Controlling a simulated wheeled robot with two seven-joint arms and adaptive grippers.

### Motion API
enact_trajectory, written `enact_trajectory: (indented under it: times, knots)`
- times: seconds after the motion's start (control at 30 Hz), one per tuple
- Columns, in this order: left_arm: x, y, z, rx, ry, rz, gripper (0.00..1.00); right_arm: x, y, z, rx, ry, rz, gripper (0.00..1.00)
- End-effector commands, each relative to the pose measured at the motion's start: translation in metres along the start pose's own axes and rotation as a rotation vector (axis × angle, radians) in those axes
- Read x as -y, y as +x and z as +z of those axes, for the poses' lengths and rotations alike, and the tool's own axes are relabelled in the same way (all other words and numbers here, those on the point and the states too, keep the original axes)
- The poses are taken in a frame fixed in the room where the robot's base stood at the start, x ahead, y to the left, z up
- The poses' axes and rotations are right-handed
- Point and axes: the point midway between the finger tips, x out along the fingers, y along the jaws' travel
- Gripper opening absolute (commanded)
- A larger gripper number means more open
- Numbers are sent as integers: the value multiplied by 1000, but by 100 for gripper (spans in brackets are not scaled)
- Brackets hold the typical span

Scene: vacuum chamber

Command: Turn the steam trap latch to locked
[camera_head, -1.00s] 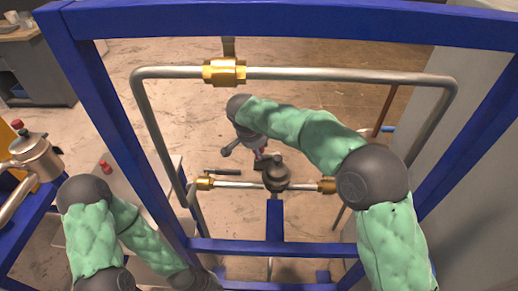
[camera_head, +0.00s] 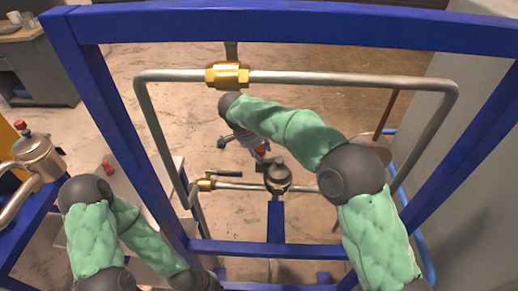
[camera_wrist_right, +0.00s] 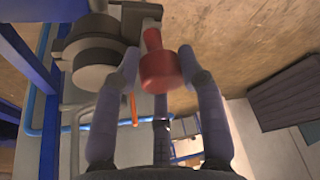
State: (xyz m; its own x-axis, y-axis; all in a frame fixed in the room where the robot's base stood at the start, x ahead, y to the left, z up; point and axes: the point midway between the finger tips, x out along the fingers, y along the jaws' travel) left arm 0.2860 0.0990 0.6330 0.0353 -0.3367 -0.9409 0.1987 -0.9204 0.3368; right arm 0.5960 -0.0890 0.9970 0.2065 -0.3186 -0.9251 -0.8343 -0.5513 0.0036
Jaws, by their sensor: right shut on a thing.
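The steam trap is a dark grey round body (camera_head: 278,180) on the lower horizontal pipe. In the right wrist view it is the large grey cylinder (camera_wrist_right: 94,62) at upper left. Its latch seems to be the red knob-like handle (camera_wrist_right: 158,68), which also shows as a small red spot in the head view (camera_head: 261,149). My right gripper (camera_wrist_right: 160,66) has its fingers around the red handle, one on each side. In the head view the right gripper (camera_head: 250,145) is small and partly hidden behind its forearm. My left gripper is not visible; only its arm shows at lower left.
A blue frame (camera_head: 270,22) surrounds the pipework, and my right arm is inside it. A bent steel pipe (camera_head: 340,78) with a brass fitting (camera_head: 227,75) crosses above. A metal pot (camera_head: 38,155) stands at left. A grey wall (camera_head: 470,150) is at right.

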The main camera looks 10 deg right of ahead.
Motion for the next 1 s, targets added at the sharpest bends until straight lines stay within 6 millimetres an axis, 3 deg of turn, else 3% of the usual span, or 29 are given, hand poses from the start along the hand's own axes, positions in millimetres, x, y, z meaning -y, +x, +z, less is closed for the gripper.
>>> enact_trajectory:
  times: [0.03,0.17,0.2,0.27,0.73,1.0]
  knots:
    - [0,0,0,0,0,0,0,3,-6,-10,-12,14,-19,0]
    - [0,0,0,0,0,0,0,3,-6,-10,-12,14,-19,0]
    - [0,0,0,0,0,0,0,3,-6,-10,-12,14,-19,49]
    - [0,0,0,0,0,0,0,3,-6,-10,-12,13,-19,62]
    - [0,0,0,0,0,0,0,1,-5,-4,-7,5,-7,62]
    - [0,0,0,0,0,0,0,2,-42,-5,-7,6,-10,62]
